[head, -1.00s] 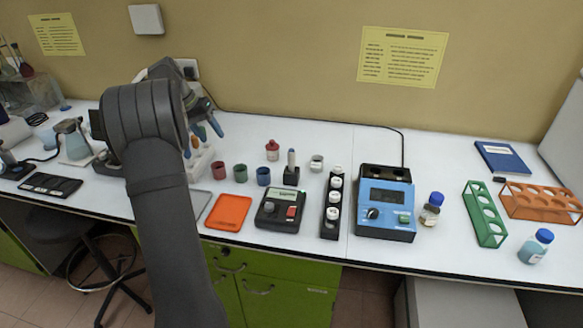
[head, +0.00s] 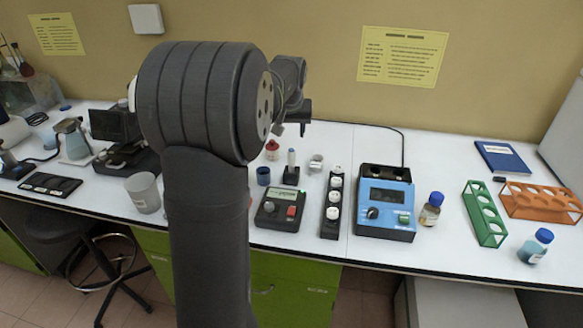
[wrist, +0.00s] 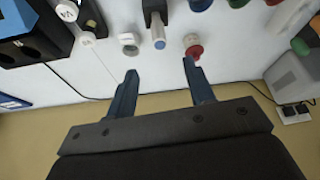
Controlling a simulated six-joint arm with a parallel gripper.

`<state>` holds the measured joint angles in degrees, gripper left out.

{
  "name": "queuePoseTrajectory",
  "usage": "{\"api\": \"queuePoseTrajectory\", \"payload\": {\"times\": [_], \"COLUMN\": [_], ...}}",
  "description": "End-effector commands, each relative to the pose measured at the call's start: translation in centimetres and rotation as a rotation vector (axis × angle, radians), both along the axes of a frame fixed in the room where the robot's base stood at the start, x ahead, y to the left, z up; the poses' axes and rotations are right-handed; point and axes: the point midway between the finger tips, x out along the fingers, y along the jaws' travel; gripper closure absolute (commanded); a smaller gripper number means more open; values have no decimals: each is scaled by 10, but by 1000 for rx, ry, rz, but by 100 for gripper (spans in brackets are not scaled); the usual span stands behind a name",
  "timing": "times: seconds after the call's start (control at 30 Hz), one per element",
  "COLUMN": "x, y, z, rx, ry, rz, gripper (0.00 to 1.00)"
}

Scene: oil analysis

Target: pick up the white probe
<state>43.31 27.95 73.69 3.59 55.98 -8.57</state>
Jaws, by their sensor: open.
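The white probe (head: 291,160) stands upright in a small black holder (head: 291,174) behind the dark meter in the head view. In the wrist view the probe (wrist: 158,30) is seen from above, pale with a bluish end, in its black holder at the top middle. My gripper (wrist: 159,68) is open and empty, its two blue fingers apart. In the wrist view the probe lies beyond the fingertips, roughly in line with the gap between them. In the head view my arm hides most of the gripper.
A red-capped bottle (wrist: 193,44) and a small white-topped jar (wrist: 129,44) flank the probe closely. The dark meter (head: 279,209), a black vial rack (head: 331,222) and a blue instrument (head: 385,205) stand nearby. The wall (wrist: 60,128) is behind.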

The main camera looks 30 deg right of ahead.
Motion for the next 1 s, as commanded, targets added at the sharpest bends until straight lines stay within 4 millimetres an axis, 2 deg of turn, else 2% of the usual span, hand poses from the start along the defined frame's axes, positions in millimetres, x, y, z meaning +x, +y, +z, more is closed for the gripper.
{"api": "queuePoseTrajectory", "payload": {"times": [0.03, 0.2, 0.4, 0.77, 1.0], "x": [4, 16, 28, 35, 45], "y": [-2, -10, -19, -25, -35], "z": [-12, -47, -82, -104, -136], "rx": [4, 3, 2, 2, 2], "ry": [3, 4, 3, 2, 2], "rz": [0, 0, 1, 0, 0], "gripper": [51, 51, 51, 51, 51]}}
